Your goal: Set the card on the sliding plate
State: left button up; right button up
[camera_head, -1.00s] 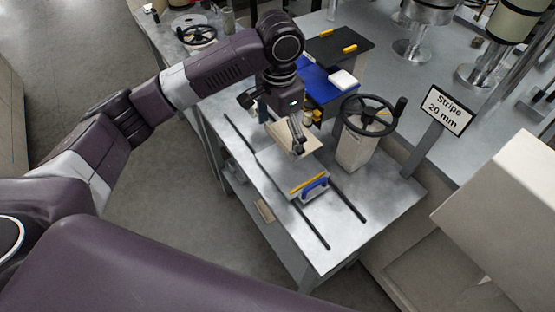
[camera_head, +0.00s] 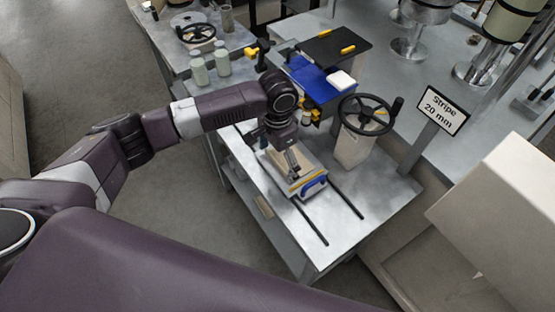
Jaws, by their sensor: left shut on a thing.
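The sliding plate is a pale plate with a yellow strip and a blue handle (camera_head: 315,187) at its front end. It sits between two dark slots on the grey metal table. My left gripper (camera_head: 294,172) points down over the plate and is shut on the cream card (camera_head: 311,163). The card lies flat or nearly so over the plate, and the gripper and wrist cover part of it. I cannot tell whether the card touches the plate. My right gripper is not in view.
A black handwheel (camera_head: 366,115) on a pale post stands right of the plate. A "Stripe 20 mm" sign (camera_head: 442,109) stands at the right. The table's front part is clear.

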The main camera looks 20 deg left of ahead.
pick_arm(q)
jog(key=o, duration=0.7)
jog(key=shift+f, duration=0.1)
jog(key=shift+r+b, duration=1.4)
jog(key=shift+r, duration=4.75)
